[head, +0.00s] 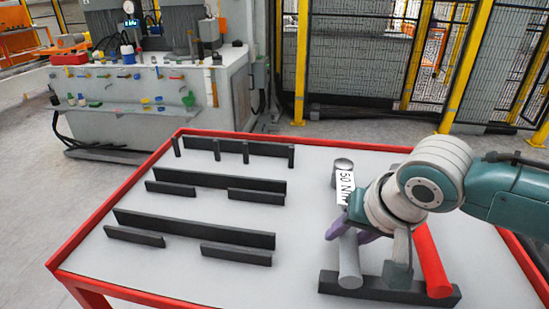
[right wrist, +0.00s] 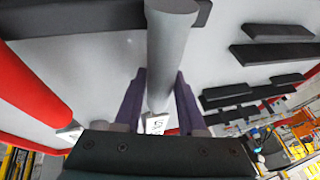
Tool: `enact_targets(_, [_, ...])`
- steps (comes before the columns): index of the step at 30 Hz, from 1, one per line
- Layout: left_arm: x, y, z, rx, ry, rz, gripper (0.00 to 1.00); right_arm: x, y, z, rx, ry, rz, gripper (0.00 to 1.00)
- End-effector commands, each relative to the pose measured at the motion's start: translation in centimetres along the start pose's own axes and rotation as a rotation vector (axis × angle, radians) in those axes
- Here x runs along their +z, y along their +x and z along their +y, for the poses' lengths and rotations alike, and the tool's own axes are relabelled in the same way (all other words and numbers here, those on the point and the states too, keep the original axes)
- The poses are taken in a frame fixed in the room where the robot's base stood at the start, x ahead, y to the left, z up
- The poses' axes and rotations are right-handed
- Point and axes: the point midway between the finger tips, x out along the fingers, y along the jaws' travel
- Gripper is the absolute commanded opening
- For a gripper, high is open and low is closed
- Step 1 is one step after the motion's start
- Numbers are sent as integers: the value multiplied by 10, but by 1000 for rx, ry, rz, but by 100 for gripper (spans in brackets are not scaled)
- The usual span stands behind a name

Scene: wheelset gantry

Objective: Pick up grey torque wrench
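The grey torque wrench (head: 349,262) has its handle end on a dark notched rest at the near right of the table. A white label reading "50 N" (head: 345,188) and a round grey head show at its far end. My right gripper (head: 353,232) is over the handle, with purple fingers on either side of it. In the right wrist view the grey handle (right wrist: 170,60) runs between the two fingers (right wrist: 160,95); whether they press on it is unclear. The handle's middle is partly hidden by my gripper in the head view. My left gripper is not in view.
A red wrench (head: 430,262) lies close to the right of the grey one on the same dark rest (head: 385,290). Several dark rails (head: 195,228) stand on the left half of the red-edged table (head: 85,255). A grey machine (head: 150,100) and yellow-posted fencing are behind.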

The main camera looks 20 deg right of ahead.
Motion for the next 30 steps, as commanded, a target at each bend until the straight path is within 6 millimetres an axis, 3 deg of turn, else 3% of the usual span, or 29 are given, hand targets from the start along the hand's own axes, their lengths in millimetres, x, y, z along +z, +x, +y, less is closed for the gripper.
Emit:
enact_targets(1, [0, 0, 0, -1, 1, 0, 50, 0, 0, 0, 0, 0, 0, 33])
enact_targets(10, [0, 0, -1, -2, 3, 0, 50, 0, 0, 0, 1, 0, 0, 0])
enact_targets(25, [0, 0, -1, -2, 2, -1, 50, -1, -1, -1, -2, -1, 3, 0])
enact_targets(30, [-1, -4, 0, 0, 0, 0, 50, -5, -9, -3, -2, 0, 4, 0])
